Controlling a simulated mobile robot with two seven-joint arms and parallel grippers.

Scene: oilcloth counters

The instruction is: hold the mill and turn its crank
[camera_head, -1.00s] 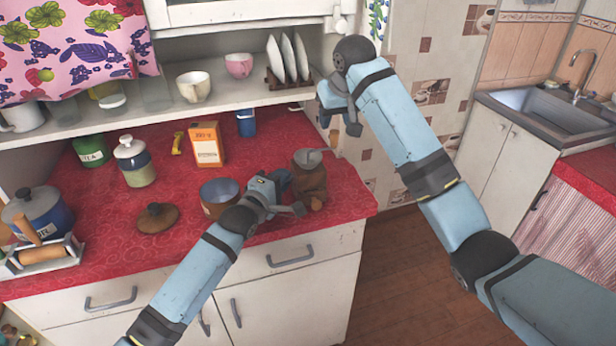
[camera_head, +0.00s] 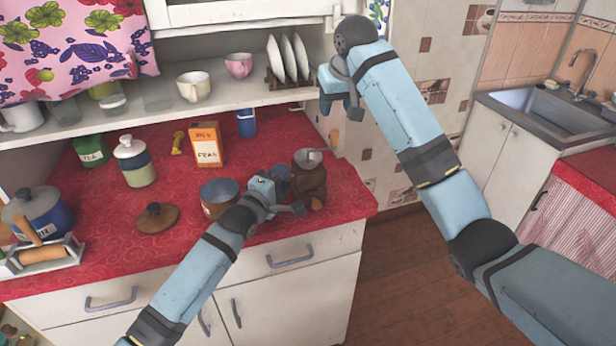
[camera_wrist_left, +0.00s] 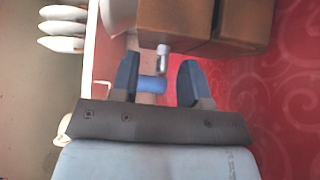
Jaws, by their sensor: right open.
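The brown mill (camera_head: 311,182) stands upright near the counter's right end, with a grey bowl-like top and a crank whose wooden handle (camera_head: 334,138) points up at its right. My left gripper (camera_head: 290,193) is at the mill's left side. In the left wrist view its two blue fingers (camera_wrist_left: 158,78) are apart with nothing seen between them but background, and the mill's brown body (camera_wrist_left: 195,25) is just past the tips. I cannot tell whether a finger touches it. My right gripper (camera_head: 339,97) is open and empty, above and right of the mill.
A small pot (camera_head: 219,194) stands close behind my left wrist. An orange box (camera_head: 206,145), a blue container (camera_head: 246,123) and a striped jar (camera_head: 136,162) are further back. Plates (camera_head: 287,58) stand in a rack on the shelf, left of my right gripper. The counter's right edge is close to the mill.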

